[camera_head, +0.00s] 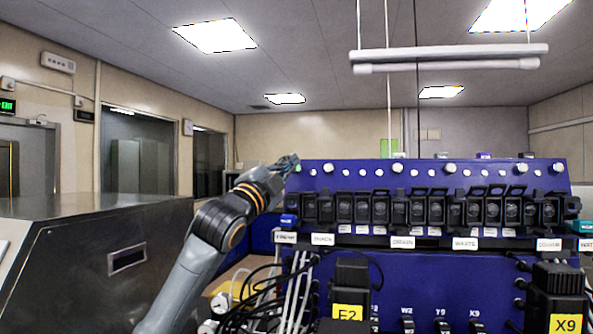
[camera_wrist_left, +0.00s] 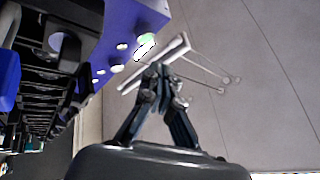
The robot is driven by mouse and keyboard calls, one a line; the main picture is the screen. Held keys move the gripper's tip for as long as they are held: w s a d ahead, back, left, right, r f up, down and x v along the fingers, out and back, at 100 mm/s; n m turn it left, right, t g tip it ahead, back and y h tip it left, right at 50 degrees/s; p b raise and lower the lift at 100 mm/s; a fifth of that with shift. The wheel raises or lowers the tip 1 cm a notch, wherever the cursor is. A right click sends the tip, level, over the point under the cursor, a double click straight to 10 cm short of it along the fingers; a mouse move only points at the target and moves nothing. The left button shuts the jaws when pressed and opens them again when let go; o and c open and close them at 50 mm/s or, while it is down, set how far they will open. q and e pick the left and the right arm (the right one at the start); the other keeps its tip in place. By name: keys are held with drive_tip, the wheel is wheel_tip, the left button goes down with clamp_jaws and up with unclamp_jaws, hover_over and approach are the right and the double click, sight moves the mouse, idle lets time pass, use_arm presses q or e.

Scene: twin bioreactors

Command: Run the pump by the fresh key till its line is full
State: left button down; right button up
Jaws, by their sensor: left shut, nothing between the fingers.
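My left gripper (camera_head: 288,162) is shut and empty, held at the upper left corner of the blue panel (camera_head: 430,172). In the left wrist view the closed fingertips (camera_wrist_left: 158,72) are just off a pale, greenish-lit round key (camera_wrist_left: 146,40) on the panel; I cannot tell whether they touch it. A row of black pump heads (camera_head: 345,208) runs along the panel below the white keys (camera_head: 397,168). The leftmost small label (camera_head: 285,237) is too blurred to read surely. The fluid level in the lines cannot be made out. My right gripper is not in view.
Labels for drain (camera_head: 403,242) and waste (camera_head: 465,243) hang under the pumps. Black and white tubes (camera_head: 296,290) drop at the panel's left. A dark metal cabinet (camera_head: 90,260) stands at left. Black blocks with yellow tags (camera_head: 347,312) stand in front.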

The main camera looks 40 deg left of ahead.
use_arm(q)
drive_tip(key=shift+s+d+r, duration=0.2)
drive_tip(key=shift+s+d, duration=0.15)
drive_tip(key=shift+s, duration=0.3)
drive_tip(key=shift+s+d+r, duration=0.2)
drive_tip(key=shift+s+d, duration=0.15)
drive_tip(key=shift+s, duration=0.25)
drive_tip(key=shift+w+a+f+p, duration=0.25)
drive_tip(key=shift+w+a, duration=0.15)
drive_tip(key=shift+w, duration=0.3)
drive_tip(key=shift+w+a+f+p, duration=0.2)
drive_tip(key=shift+w+a, duration=0.15)
drive_tip(key=shift+w, duration=0.35)
drive_tip(key=shift+w+a, duration=0.15)
drive_tip(key=shift+w, duration=0.15)
